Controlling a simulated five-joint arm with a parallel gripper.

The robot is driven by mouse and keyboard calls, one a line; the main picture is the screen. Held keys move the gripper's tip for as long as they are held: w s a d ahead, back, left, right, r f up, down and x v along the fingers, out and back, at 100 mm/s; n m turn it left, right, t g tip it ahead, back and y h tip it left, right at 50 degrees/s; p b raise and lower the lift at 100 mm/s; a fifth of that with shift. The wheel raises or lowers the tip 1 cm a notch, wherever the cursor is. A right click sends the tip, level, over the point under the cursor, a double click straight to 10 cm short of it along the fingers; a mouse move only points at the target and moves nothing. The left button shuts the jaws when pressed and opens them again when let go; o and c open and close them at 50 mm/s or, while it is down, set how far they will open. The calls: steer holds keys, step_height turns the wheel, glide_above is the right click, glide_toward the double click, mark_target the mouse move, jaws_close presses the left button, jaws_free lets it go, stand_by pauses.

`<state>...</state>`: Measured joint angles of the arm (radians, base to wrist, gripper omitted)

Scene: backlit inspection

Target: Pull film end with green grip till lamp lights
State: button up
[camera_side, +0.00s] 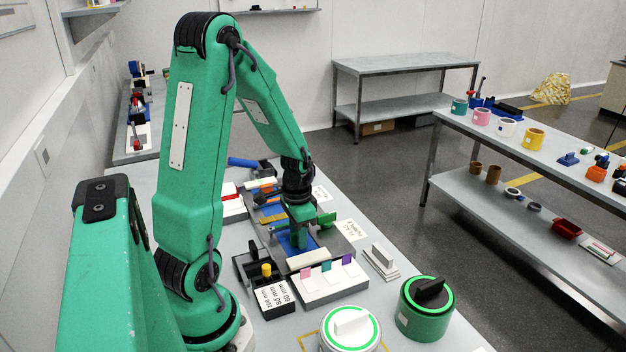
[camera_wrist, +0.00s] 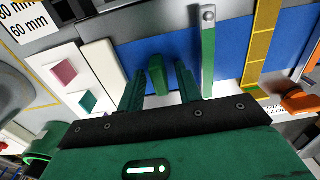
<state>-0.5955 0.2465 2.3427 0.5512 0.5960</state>
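My gripper (camera_side: 299,238) points down over a blue flat area (camera_side: 284,240) on the bench fixture. In the wrist view my gripper (camera_wrist: 161,88) has two green fingers standing apart. A short green block (camera_wrist: 158,74), which looks like the green grip, stands between them, with narrow gaps of blue on either side. A green bar with a grey end (camera_wrist: 208,55) lies just right of the fingers.
A white block with coloured tabs (camera_side: 330,286) and a box marked in mm (camera_side: 272,300) stand close in front. Green-ringed round units, one white (camera_side: 349,328) and one green (camera_side: 425,308), stand nearer.

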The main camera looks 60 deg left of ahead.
stand_by(0.4)
steer(key=shift+r, duration=3.5)
steer(key=shift+w+d+r, duration=0.1)
steer(key=shift+d+r, duration=0.1)
steer(key=shift+r, duration=0.05)
steer(key=s+d+r+t, duration=0.2)
steer(key=d+r, duration=0.5)
steer(key=d, duration=0.1)
steer(key=s+d+r+t, duration=0.1)
steer(key=d+r+t, duration=0.2)
steer(key=d+r, duration=0.3)
steer(key=d, duration=0.3)
steer(key=shift+s+r+t, duration=0.3)
steer(key=shift+s+r, duration=0.05)
steer(key=shift+s, duration=0.05)
steer(key=shift+d, duration=0.1)
